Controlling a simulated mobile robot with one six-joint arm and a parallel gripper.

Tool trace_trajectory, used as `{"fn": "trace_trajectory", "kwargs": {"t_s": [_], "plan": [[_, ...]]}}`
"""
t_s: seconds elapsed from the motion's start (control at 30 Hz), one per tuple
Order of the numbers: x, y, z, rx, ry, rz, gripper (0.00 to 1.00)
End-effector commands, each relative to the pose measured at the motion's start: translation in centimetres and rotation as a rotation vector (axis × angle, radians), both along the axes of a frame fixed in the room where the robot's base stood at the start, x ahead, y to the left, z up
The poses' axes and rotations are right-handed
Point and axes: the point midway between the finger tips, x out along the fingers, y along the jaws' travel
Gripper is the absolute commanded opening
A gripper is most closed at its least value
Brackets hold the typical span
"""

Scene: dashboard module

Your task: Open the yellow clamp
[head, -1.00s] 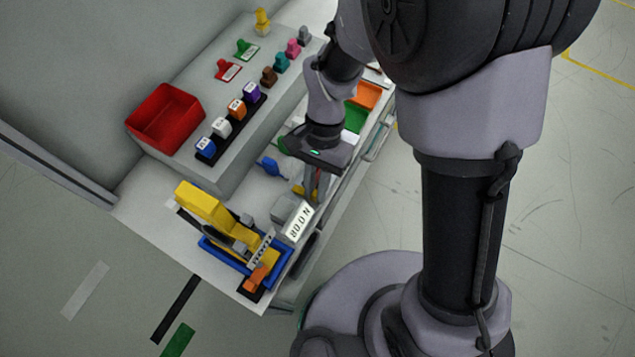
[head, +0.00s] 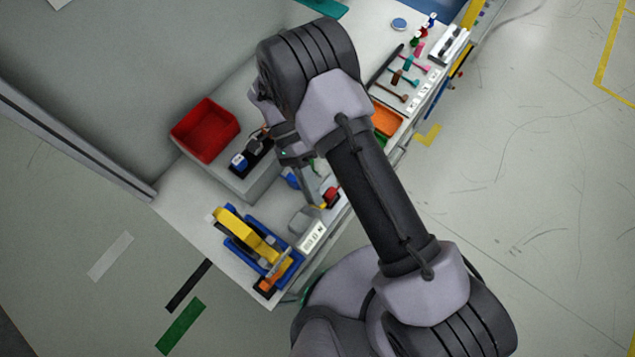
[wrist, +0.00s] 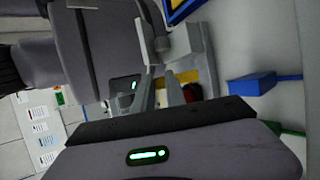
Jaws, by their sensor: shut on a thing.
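The yellow clamp (head: 245,230) appears to be the long yellow bar on a blue frame (head: 288,272) at the near left end of the bench. The bar lies low along the frame, with an orange piece (head: 268,284) at its near end. In the wrist view, only a corner of the blue frame (wrist: 188,8) shows at the top. My gripper (head: 315,203) is to the right of the clamp, apart from it, beside a grey block (head: 303,218). My gripper also shows in the wrist view (wrist: 160,80). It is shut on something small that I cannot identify.
A yellow plate (wrist: 208,78) and a dark red part (wrist: 191,92) are close to my fingers. A white label (head: 312,237) stands by the grey block. A red bin (head: 205,132) sits on the raised shelf. A blue piece (wrist: 251,84) lies nearby.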

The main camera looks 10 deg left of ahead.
Motion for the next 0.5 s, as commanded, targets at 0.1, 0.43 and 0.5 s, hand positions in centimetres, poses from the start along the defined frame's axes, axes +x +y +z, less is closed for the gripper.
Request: {"fn": "trace_trajectory", "kwargs": {"t_s": [0.1, 0.43, 0.5], "plan": [[-0.06, 0.25, -0.12, -0.048, 0.018, 0.002, 0.00], [-0.06, 0.57, -0.12, -0.118, 0.048, 0.003, 0.00], [-0.08, 0.59, -0.10, -0.122, 0.050, 0.002, 0.00]]}}
